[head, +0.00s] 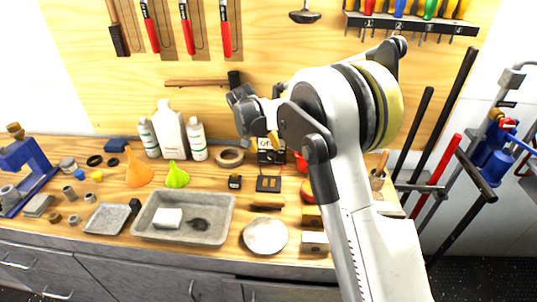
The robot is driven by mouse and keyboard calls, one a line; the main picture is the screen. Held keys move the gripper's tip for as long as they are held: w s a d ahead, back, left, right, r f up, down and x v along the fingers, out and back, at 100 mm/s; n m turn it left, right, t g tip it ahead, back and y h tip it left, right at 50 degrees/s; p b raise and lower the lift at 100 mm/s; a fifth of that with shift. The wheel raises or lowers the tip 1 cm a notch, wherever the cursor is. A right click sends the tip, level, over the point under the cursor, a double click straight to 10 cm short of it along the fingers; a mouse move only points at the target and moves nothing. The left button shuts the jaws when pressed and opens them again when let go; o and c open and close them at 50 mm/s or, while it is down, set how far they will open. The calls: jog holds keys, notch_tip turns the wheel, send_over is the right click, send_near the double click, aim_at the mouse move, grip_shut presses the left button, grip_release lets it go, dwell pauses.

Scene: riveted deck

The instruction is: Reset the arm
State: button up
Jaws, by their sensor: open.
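My arm, white with a black and yellow band, rises from the bottom right across the workbench. My gripper (249,110) is at its upper left end, grey and dark, raised in front of the wooden back panel. It is open, and I see nothing held in it. Its far side is partly hidden by my own arm.
The wooden workbench (100,185) holds a grey tray (140,228), a round metal dish (265,236), white bottles (171,131) and an orange funnel (138,170). A blue vise (30,160) stands at the left. Tools hang behind; dark bars (445,110) lean at the right.

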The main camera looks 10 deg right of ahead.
jog(key=shift+v, duration=1.35)
jog(key=shift+r, duration=0.15)
jog(key=s+d+r+n+t+y, duration=0.1)
jog(key=s+d+r, duration=0.1)
jog(key=s+r, duration=0.6)
jog(key=s+d+r+n+t+y, duration=0.1)
jog(key=s+r, duration=0.3)
jog(key=s, duration=0.7)
jog(key=s+f+n+t+y, duration=0.1)
jog(key=s+f, duration=0.2)
jog(key=s, duration=1.6)
jog(key=shift+d+f+y, duration=0.2)
jog(key=shift+d+y, duration=0.1)
jog(key=shift+s, duration=0.1)
